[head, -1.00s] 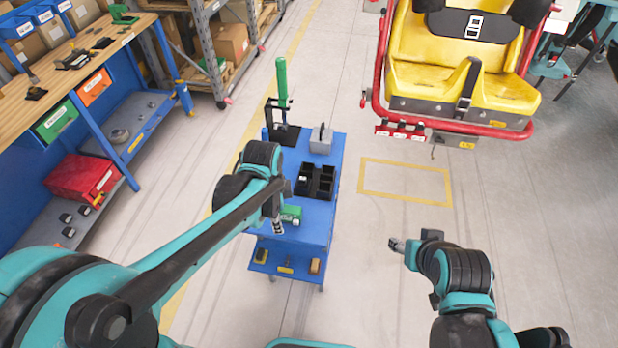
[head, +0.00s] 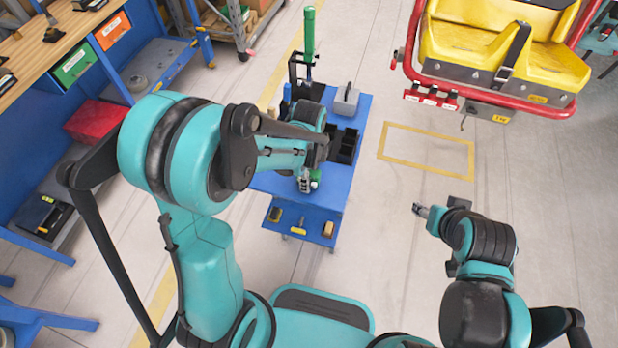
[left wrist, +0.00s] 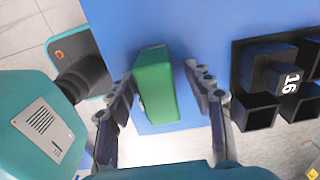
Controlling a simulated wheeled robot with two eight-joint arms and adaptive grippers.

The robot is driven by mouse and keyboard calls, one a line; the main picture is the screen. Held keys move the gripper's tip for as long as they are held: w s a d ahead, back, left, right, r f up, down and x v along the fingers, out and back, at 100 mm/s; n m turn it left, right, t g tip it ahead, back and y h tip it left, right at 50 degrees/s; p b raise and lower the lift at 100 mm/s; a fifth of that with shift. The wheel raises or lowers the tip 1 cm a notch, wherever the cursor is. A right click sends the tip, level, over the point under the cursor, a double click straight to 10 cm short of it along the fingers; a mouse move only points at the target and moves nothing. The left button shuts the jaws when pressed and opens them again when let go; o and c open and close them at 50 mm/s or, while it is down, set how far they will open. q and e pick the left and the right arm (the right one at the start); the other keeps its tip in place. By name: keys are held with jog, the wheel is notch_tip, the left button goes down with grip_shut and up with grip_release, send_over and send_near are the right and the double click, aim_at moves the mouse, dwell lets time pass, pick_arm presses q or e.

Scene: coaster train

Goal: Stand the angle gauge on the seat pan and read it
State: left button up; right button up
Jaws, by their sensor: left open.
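A small green box, which looks like the angle gauge (left wrist: 158,85), stands on the blue cart top. In the head view the gauge (head: 316,175) is mostly hidden by my left gripper (head: 306,182). In the left wrist view the open fingers of the left gripper (left wrist: 162,88) are on either side of the gauge, with gaps on both sides. The yellow seat pan (head: 455,45) is on the red-framed coaster car at the upper right, empty. My right gripper (head: 420,210) is over open floor, well away from the cart; its finger opening is too small to make out.
A black divided holder (head: 345,147) is beside the gauge; in the left wrist view a block marked 16 (left wrist: 272,68) sits in it. A grey box (head: 346,98) and a green-handled tool (head: 309,35) stand farther back. The yellow-marked floor (head: 428,150) is clear.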

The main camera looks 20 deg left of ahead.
pick_arm(q)
jog(key=shift+r, duration=0.1)
grip_shut()
jog(key=shift+r+p, duration=0.35)
jog(key=shift+r, duration=0.25)
notch_tip(320, 180, up, 3)
jog(key=shift+f+p, duration=0.1)
jog(key=shift+p, duration=0.55)
jog(key=s+d+r+p, duration=0.3)
jog(key=d+r, duration=0.4)
jog(key=d, duration=0.4)
jog(key=shift+d, duration=0.15)
